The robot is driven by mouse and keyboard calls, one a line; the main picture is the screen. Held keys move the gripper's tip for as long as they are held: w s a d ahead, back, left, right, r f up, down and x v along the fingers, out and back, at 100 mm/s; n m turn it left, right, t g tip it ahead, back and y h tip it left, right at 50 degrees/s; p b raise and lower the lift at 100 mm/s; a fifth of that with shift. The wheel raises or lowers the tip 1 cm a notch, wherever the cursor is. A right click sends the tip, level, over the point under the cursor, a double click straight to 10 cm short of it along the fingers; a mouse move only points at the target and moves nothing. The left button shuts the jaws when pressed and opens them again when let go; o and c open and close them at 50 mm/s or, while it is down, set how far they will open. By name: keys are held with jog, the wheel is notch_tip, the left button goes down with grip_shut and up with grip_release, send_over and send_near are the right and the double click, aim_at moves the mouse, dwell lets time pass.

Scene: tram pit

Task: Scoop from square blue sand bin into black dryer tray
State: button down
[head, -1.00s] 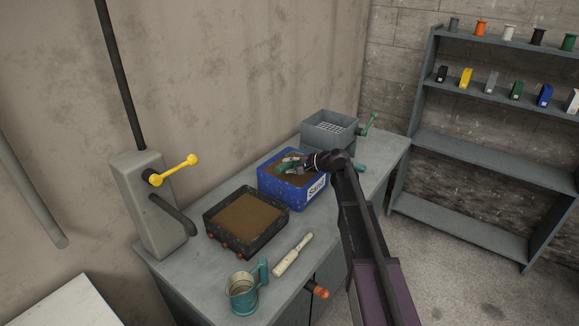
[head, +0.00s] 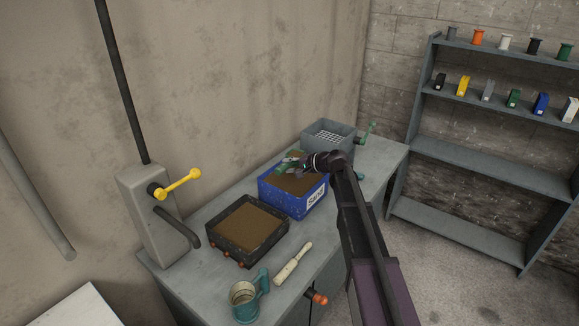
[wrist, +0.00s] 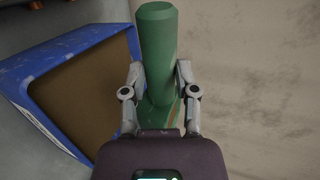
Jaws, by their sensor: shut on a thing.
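The square blue bin (head: 278,193), with a white label reading Sand, stands on the grey bench and holds brown sand. The black tray (head: 225,248) sits nearer, to its left, and has a brown sand layer inside. My gripper (head: 305,166) is at the far side of the blue bin, shut on the green scoop (head: 286,163). In the wrist view my gripper (wrist: 158,75) has its fingers on both sides of the scoop's green handle (wrist: 157,40). The bin's blue rim (wrist: 60,48) is to the left there. The scoop's bowl and its load are mostly hidden.
A grey box with a grate (head: 325,142) stands behind the bin. A teal mug-like sifter (head: 245,298) and a pale wooden tool (head: 293,264) lie in front. A grey post with a yellow lever (head: 180,184) stands left of the tray. The wall runs close behind.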

jog(key=shift+r+n+p, duration=0.3)
jog(key=shift+r+p, duration=1.55)
jog(key=shift+r, duration=0.15)
jog(key=c, duration=1.2)
grip_release()
grip_shut()
jog(key=shift+f, duration=0.15)
jog(key=shift+f+b, duration=0.6)
jog(key=shift+b, duration=0.15)
